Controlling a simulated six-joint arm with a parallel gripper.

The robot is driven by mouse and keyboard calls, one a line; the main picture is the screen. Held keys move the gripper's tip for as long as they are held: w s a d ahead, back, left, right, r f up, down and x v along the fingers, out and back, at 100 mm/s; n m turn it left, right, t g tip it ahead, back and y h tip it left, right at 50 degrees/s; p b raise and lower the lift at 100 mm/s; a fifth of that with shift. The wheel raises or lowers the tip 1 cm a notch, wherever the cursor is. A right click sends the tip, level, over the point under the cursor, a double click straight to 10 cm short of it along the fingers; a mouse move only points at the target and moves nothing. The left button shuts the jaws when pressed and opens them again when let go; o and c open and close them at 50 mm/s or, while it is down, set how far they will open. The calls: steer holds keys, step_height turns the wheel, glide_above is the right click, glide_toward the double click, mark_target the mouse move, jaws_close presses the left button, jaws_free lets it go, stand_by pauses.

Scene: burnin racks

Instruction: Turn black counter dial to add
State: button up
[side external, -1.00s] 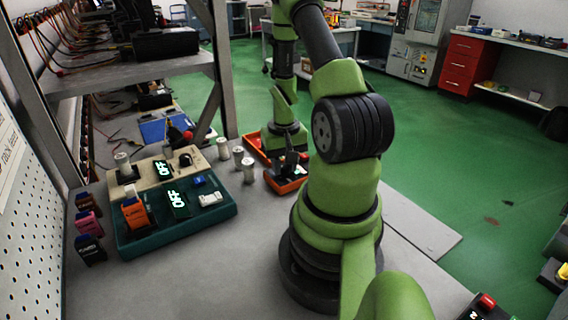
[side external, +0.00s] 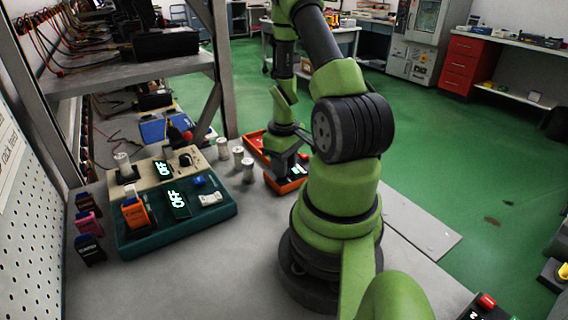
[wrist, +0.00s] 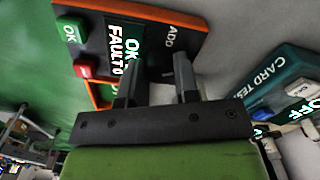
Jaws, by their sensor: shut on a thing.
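The counter is a dark panel with an orange edge (side external: 288,186); it also fills the upper left of the wrist view (wrist: 195,20). It bears a lit display reading OK and FAULT 0 (wrist: 124,48), a green OK button (wrist: 71,31), a red button (wrist: 84,71) and the word ADD (wrist: 172,38). My gripper (wrist: 156,62) is down at the panel, shut on the black dial. The dial is mostly hidden between the dark fingers, so its pointing direction cannot be told. In the side view my gripper (side external: 283,172) covers much of the panel.
A teal card tester (side external: 215,217) with an OFF display stands left of the counter, behind it a beige unit (side external: 148,176). Several pale cylinders (side external: 238,155) stand between them and the counter. A red tray (side external: 250,141) lies behind.

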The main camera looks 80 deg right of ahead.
stand_by(0.4)
steer(key=o, duration=0.9)
steer(key=shift+r, duration=0.15)
step_height(320, 180, up, 10)
steer(key=shift+f, duration=0.15)
